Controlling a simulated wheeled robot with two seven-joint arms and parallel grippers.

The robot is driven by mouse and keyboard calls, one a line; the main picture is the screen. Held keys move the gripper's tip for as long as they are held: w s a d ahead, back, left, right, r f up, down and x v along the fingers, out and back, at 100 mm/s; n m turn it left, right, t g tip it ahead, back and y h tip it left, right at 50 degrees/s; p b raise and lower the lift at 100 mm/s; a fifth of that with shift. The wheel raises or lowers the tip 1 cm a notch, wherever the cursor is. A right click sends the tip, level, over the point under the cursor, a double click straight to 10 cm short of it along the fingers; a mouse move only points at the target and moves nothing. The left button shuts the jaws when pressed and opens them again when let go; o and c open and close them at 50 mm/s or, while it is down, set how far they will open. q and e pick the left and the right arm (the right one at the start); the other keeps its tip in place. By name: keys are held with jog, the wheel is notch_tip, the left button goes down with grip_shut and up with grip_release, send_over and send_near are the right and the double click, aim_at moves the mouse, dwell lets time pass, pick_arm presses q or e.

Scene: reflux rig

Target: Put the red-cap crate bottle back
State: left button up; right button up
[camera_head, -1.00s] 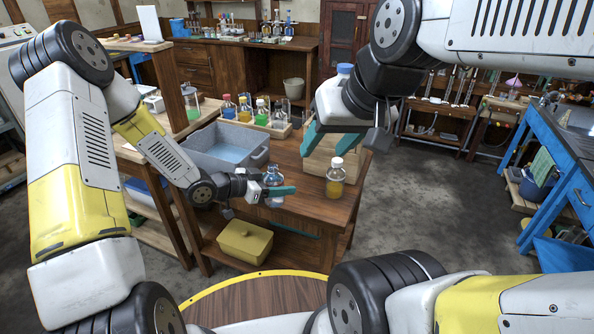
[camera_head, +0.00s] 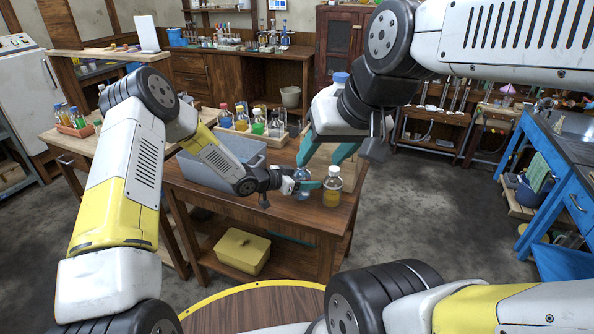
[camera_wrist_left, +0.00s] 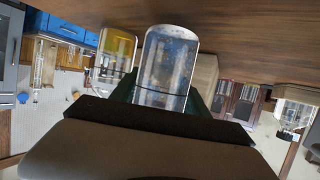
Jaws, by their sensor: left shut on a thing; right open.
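My left gripper (camera_head: 306,186) is shut on a clear, bluish bottle (camera_head: 301,178) at the table's front right part. The bottle also fills the space between the fingers in the left wrist view (camera_wrist_left: 168,62); its cap colour cannot be made out. A white-capped bottle of yellow liquid (camera_head: 332,190) stands just right of it, also seen in the left wrist view (camera_wrist_left: 115,55). My right gripper (camera_head: 326,152) is open and empty in front of a pale wooden crate (camera_head: 318,160), which it partly hides. A red-capped bottle (camera_head: 225,117) stands in a row of several bottles at the table's back.
A grey basin (camera_head: 215,172) of water takes up the table's left part. A yellow lidded box (camera_head: 242,251) sits on the lower shelf. A small reddish rack (camera_head: 74,128) with bottles stands on the left bench. Open floor lies right of the table.

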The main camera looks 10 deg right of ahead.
pick_arm(q)
jog(key=shift+f, duration=0.35)
jog(key=o, duration=1.3)
jog(key=shift+f, duration=0.15)
